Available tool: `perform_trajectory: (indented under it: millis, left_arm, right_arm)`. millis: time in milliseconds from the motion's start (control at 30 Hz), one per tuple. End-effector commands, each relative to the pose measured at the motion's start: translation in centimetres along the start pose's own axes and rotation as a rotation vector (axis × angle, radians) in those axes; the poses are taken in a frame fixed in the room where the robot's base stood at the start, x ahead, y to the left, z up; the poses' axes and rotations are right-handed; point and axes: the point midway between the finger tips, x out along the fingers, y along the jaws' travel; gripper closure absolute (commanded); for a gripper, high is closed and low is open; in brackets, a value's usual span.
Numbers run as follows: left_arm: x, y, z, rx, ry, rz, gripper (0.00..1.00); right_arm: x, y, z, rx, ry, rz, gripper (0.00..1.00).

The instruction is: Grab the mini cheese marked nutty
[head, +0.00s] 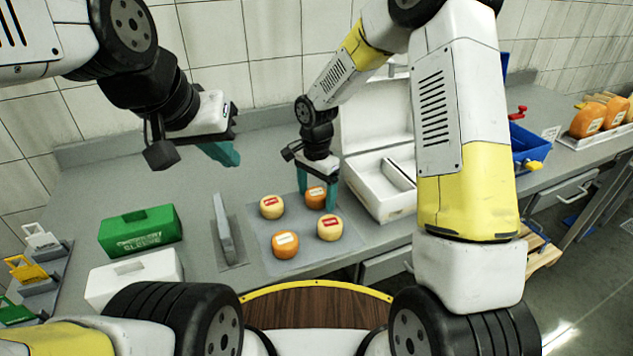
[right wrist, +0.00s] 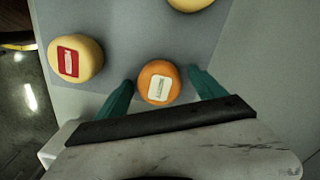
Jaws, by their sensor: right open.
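Four mini cheeses stand on a grey mat (head: 262,240). An orange one with a white label (head: 316,197) is at the back right. It also shows in the right wrist view (right wrist: 159,82), between the fingers of my open right gripper (head: 318,194); no firm grip shows. A pale cheese with a red label (head: 330,228) is in front of it, and another pale, red-labelled one (head: 272,207) is to its left. A second orange, white-labelled cheese (head: 285,245) is at the front. The label words are too small to read. My left gripper (head: 222,153) hangs over the counter, apart from the cheeses; its jaw opening is unclear.
A grey upright slab (head: 222,230) stands left of the mat. A green box (head: 140,231) and a white box (head: 134,277) are further left. An open white case (head: 380,190) is just right of the cheeses. A blue crate (head: 527,146) is further right.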

Motion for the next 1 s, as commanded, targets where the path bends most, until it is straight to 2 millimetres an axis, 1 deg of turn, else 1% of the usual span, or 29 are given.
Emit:
perform_trajectory:
  millis: [133,167,200,267,300,367,400,500,767,867,1000]
  left_arm:
    - [0.0,0.0,0.0,0.000,0.000,0.000,1.00]
    - [0.0,0.0,0.0,0.000,0.000,0.000,1.00]
    - [0.0,0.0,0.0,0.000,0.000,0.000,1.00]
    - [0.0,0.0,0.0,0.000,0.000,0.000,1.00]
    - [0.0,0.0,0.0,0.000,0.000,0.000,1.00]
    - [0.0,0.0,0.0,0.000,0.000,0.000,1.00]
    - [0.0,0.0,0.0,0.000,0.000,0.000,1.00]
    - [0.0,0.0,0.0,0.000,0.000,0.000,1.00]
    - [0.0,0.0,0.0,0.000,0.000,0.000,1.00]
    - [0.0,0.0,0.0,0.000,0.000,0.000,1.00]
    - [0.0,0.0,0.0,0.000,0.000,0.000,1.00]
  right_arm:
    - [0.0,0.0,0.0,0.000,0.000,0.000,0.20]
    - [0.0,0.0,0.0,0.000,0.000,0.000,0.24]
    - [0.0,0.0,0.0,0.000,0.000,0.000,0.32]
    - [0.0,0.0,0.0,0.000,0.000,0.000,0.44]
    - [0.0,0.0,0.0,0.000,0.000,0.000,0.52]
    - [-0.1,0.0,0.0,0.000,0.000,0.000,0.64]
    - [-0.1,0.0,0.0,0.000,0.000,0.000,0.71]
    - [-0.1,0.0,0.0,0.000,0.000,0.000,0.91]
    - [-0.4,0.0,-0.1,0.001,0.001,-0.001,0.91]
    - [-1.5,0.0,-0.1,0.001,0.003,-0.002,0.91]
    - [-4.3,-0.1,-0.1,0.002,0.004,-0.004,0.91]
